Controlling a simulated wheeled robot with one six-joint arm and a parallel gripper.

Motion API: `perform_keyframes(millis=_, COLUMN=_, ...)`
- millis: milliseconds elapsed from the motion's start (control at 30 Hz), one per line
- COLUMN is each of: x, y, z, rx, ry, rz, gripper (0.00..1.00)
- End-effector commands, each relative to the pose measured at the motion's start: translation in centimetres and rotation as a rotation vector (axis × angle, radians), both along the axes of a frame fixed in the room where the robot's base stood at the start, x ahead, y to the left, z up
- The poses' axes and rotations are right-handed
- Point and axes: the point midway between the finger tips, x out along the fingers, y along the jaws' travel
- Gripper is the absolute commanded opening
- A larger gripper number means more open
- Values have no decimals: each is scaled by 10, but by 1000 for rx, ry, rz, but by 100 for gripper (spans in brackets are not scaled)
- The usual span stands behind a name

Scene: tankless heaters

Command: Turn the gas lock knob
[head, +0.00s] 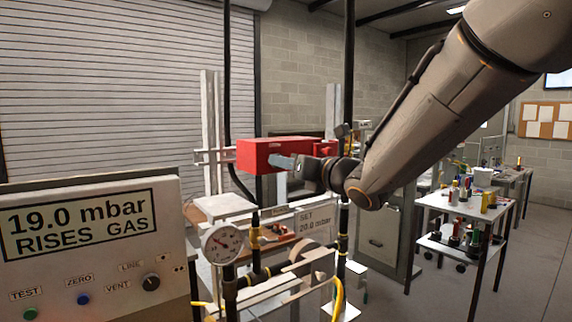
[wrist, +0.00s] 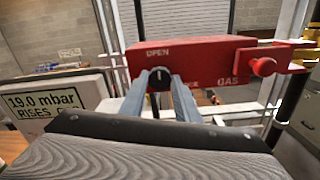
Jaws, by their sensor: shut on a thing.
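The gas lock is a red box (head: 270,153) on the pipe rig in the head view. In the wrist view the red box (wrist: 205,58) bears the words OPEN and GAS. A black knob (wrist: 159,78) with a white mark sits on its face below OPEN; the mark points roughly up. My gripper (wrist: 171,80) has its two grey fingers shut around the knob, one on each side. In the head view my gripper (head: 297,164) reaches the front of the box from the right, and the knob is hidden there. Some lettering on the box is covered by the fingers.
A panel (head: 90,245) at front left reads 19.0 mbar, RISES GAS. A round gauge (head: 223,244) and black pipes stand below the box. A red round fitting (wrist: 263,67) sticks out at the box's right. A tool cart (head: 470,207) stands at right.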

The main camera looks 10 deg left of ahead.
Motion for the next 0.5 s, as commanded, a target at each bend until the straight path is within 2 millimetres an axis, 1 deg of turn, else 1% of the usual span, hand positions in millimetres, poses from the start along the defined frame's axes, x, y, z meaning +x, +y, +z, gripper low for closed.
perform_keyframes(millis=267, x=1, y=0, z=-3, rx=87, ry=100, rz=1, gripper=7)
perform_keyframes(millis=500, x=1, y=0, z=-3, rx=224, ry=260, rz=2, gripper=7)
